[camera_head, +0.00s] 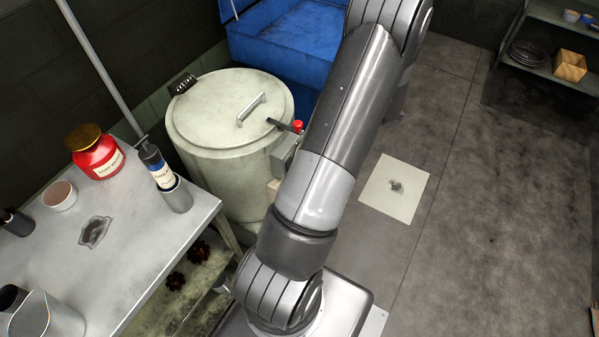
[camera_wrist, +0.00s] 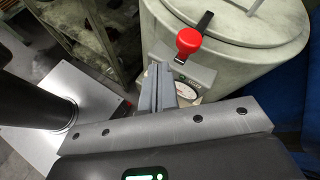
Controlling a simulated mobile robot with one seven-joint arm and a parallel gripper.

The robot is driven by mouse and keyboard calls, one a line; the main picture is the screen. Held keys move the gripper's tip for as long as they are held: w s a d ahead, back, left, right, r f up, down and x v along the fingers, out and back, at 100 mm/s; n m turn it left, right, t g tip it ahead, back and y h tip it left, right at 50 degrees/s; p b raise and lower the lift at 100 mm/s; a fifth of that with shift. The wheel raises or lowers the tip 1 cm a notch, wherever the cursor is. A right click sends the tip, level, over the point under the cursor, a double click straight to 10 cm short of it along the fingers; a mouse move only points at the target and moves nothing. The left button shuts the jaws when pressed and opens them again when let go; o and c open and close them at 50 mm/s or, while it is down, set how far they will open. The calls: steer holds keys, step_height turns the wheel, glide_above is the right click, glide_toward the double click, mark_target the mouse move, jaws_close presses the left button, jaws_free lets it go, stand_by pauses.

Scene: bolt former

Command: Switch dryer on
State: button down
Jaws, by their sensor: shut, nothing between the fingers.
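The dryer (camera_head: 235,150) is a pale drum with a round lid, left of my arm in the head view; its side also shows in the wrist view (camera_wrist: 270,62). A black lever with a red knob (camera_head: 297,126) sticks out over its rim, and the knob (camera_wrist: 188,41) is just beyond my fingertips in the picture. The head view does not show my gripper.
A metal table (camera_head: 150,235) with a red jar (camera_head: 95,155), a dark bottle (camera_head: 157,167) and cups stands left of the dryer. A blue bin (camera_head: 285,45) is behind it. A shelf (camera_head: 550,68) stands at far right. The floor at right is mostly clear.

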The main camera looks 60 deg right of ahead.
steer(key=s+a+f+m+t+h, duration=0.2)
steer(key=s+f+m, duration=0.3)
steer(key=f, duration=0.3)
steer(key=s+a+f+m+t+h, duration=0.2)
steer(key=s+f+m+t+h, duration=0.2)
steer(key=f, duration=0.4)
steer(key=shift+s+m, duration=0.4)
steer(key=shift+s, duration=0.2)
steer(key=shift+f, duration=0.1)
steer(key=w+f, duration=0.1)
steer(key=w, duration=1.3)
steer(key=shift+f, duration=0.3)
steer(key=shift+w, duration=0.1)
